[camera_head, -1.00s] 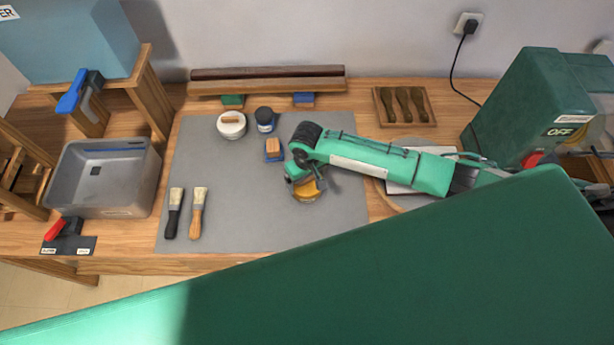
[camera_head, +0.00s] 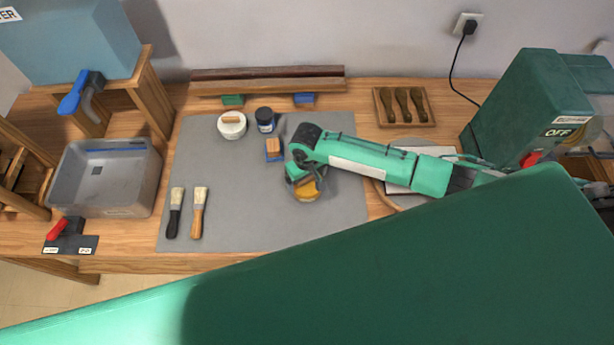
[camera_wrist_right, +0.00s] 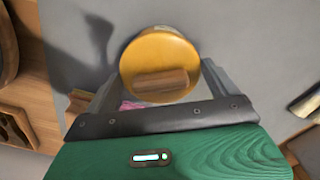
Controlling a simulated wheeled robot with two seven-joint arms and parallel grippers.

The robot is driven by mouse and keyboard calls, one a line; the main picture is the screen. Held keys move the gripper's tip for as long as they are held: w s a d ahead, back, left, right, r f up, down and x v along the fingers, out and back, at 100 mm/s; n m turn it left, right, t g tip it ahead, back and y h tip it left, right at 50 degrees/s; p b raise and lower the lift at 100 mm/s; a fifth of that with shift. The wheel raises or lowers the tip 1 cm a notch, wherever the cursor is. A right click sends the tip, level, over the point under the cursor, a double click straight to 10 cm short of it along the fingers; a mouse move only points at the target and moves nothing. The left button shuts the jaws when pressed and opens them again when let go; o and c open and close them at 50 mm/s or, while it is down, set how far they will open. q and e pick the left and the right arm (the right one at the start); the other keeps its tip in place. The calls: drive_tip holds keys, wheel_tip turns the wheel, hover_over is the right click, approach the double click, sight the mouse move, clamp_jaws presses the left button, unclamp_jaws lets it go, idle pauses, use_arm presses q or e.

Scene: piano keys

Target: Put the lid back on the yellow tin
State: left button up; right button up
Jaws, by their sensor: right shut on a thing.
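The yellow lid (camera_wrist_right: 160,58), a round disc with a wooden bar handle (camera_wrist_right: 160,82), sits between the two fingers of my right gripper (camera_wrist_right: 165,76) in the right wrist view. The gripper is shut on it. In the head view, my right gripper (camera_head: 303,182) is over the right part of the grey mat, with a yellow round shape (camera_head: 308,193) at its fingers. I cannot separate the lid from the yellow tin there. A small pink patch (camera_wrist_right: 131,105) shows below the lid in the wrist view. My left gripper is not in view.
A grey bin (camera_head: 105,190) stands left. The mat's front middle is clear.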

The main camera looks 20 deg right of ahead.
drive_tip(key=shift+p, duration=0.45)
idle(0.6)
drive_tip(key=shift+f, duration=0.1)
drive_tip(key=o, duration=0.7)
wheel_tip(320, 180, up, 3)
drive_tip(key=p, duration=0.3)
drive_tip(key=shift+f, duration=0.1)
drive_tip(key=shift+r+p, duration=0.85)
drive_tip(key=shift+r, duration=1.3)
